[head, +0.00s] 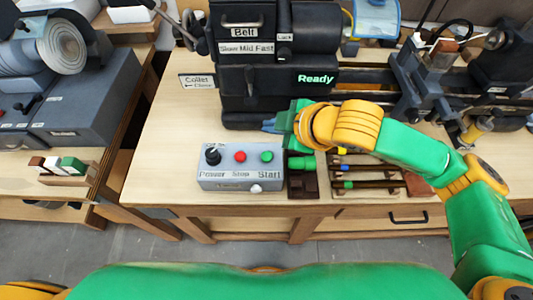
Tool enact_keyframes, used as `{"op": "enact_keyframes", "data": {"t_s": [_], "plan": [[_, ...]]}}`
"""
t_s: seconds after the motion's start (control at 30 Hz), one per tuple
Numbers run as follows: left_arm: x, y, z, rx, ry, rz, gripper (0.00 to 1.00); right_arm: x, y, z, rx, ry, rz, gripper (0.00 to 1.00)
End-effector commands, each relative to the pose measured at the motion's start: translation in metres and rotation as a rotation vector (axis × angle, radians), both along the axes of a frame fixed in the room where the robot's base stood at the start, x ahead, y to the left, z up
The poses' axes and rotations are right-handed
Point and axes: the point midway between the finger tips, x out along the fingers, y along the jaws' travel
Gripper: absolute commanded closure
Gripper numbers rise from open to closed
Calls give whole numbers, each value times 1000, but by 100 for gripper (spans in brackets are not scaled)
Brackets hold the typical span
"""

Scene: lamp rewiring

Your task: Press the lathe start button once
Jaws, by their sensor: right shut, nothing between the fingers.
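A grey control box (238,182) sits on the wooden bench near its front edge. Its top carries a black Power knob (213,155), a red Stop button (240,157) and a green Start button (266,156). A pale round part shows low on its front face. The dark lathe (250,75) stands behind it, with a green "Ready" display. My right gripper (270,126) is shut and empty, behind the Start button and in front of the lathe, pointing left. It looks apart from the button. My left gripper is out of view.
A rack with several tools (365,184) and a small dark block (303,186) lie right of the box. A "Collet Close" sign (197,82) stands left of the lathe. A grinder bench is at left. The bench left of the box is clear.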

Motion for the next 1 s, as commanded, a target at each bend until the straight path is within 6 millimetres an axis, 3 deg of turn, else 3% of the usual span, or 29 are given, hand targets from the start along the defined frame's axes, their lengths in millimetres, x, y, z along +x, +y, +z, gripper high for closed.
{"op": "enact_keyframes", "data": {"t_s": [0.27,0.73,1.0], "plan": [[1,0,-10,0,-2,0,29,0,0,-9,1,-1,-1,100],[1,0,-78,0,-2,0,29,0,0,-71,4,-2,0,100],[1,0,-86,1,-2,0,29,0,0,-89,2,-1,0,100]]}}
